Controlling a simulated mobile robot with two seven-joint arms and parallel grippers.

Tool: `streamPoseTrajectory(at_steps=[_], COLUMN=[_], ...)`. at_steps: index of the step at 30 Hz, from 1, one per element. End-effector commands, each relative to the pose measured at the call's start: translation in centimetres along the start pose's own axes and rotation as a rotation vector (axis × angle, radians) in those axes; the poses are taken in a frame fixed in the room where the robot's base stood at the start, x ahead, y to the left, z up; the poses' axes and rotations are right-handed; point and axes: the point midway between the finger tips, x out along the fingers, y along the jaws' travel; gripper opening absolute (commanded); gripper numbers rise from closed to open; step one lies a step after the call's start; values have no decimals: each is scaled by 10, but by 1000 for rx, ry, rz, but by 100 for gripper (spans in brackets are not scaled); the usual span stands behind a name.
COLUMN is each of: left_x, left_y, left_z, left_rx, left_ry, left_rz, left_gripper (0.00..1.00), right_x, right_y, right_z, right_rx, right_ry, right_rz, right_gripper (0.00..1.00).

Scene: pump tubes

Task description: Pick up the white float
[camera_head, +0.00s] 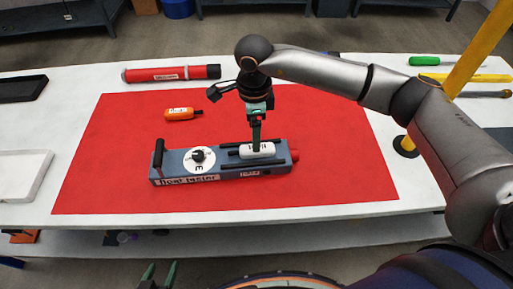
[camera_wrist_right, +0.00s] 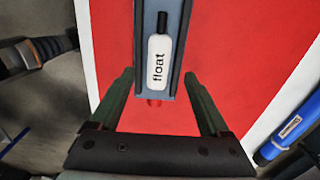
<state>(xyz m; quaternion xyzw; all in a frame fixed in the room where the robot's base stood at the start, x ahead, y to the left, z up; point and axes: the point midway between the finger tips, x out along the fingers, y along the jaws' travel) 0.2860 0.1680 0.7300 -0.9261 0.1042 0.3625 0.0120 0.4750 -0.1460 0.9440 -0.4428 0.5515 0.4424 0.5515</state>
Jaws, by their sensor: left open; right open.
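The white float (camera_head: 266,150) lies in the slot of the blue-grey float tester (camera_head: 225,173) on the red mat. In the right wrist view the float (camera_wrist_right: 158,68) has a black tip and the word "float". My right gripper (camera_head: 256,145) points down over the float and overlaps part of it in the head view. In the right wrist view its two fingers (camera_wrist_right: 159,76) are apart, with the float lined up between their tips. I cannot tell whether they touch it. My left gripper (camera_head: 158,273) is open and empty at the bottom edge, away from the table.
The tester has a white dial (camera_head: 199,160), an upright black handle (camera_head: 157,157) and dark rails beside the float. An orange bottle (camera_head: 183,113) and a red tube (camera_head: 172,73) lie behind. A yellow post (camera_head: 474,60) stands at right. The mat's left side is clear.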

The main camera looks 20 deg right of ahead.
Motion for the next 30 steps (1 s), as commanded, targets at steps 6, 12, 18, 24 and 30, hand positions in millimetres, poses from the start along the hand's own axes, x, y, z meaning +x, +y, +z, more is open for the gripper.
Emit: streamPoseTrajectory(at_steps=[6,12,18,24,30], left_x=[-7,-9,-8,-8,-8], left_y=[0,0,0,0,1], left_z=[-8,-10,-9,-9,-9], left_rx=[0,0,1,1,1], left_ry=[0,0,0,0,0], left_rz=[0,0,0,0,0], left_gripper=[62,62,62,62,62], right_x=[25,50,53,53,53], right_y=[3,3,2,2,2], right_z=[6,6,7,7,7], right_rx=[-1,0,-1,-1,0], right_ry=[2,1,0,0,0], right_rz=[5,3,0,0,0], right_gripper=[80,80,80,65,43])
